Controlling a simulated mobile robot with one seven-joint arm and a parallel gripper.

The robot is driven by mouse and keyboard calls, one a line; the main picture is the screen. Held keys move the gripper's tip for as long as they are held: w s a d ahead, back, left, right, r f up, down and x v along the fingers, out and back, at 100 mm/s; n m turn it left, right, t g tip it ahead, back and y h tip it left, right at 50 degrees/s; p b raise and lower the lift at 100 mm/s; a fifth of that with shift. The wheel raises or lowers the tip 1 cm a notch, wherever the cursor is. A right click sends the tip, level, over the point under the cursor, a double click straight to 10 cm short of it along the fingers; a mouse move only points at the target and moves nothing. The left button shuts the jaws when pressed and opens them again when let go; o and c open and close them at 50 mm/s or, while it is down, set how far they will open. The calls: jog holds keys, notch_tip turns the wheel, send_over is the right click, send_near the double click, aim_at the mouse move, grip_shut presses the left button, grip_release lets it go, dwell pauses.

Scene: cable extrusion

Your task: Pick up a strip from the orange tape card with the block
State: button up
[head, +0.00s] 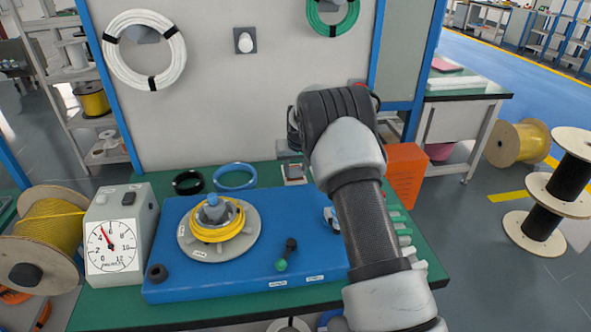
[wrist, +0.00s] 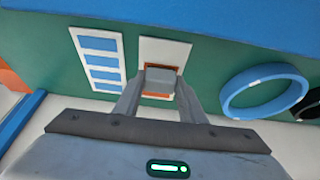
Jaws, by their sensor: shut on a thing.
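My gripper (wrist: 160,82) is shut on a small grey block (wrist: 160,76), with one finger on either side of it. The block is in front of the orange tape card (wrist: 166,49), a white card with orange showing around the block's edges. The block hides most of the orange area. I cannot tell whether the block touches the card. The card also shows in the head view (head: 294,174), at the back of the green table left of my arm. My fingers and the block are not clear in the head view.
A card with several blue strips (wrist: 97,60) lies beside the orange card. A blue ring (head: 235,176) and a black ring (head: 188,182) lie on the table. A blue base (head: 180,284) with a yellow coil (head: 217,234) stands in front. An orange box (head: 406,172) stands right of my arm.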

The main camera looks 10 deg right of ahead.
jog(key=shift+s+f+b, duration=0.15)
jog(key=shift+f+b, duration=0.25)
jog(key=shift+f, duration=0.3)
dwell(1.0)
jog(key=shift+r, duration=0.1)
jog(key=shift+r+p, duration=2.2)
jog(key=shift+r, duration=1.9)
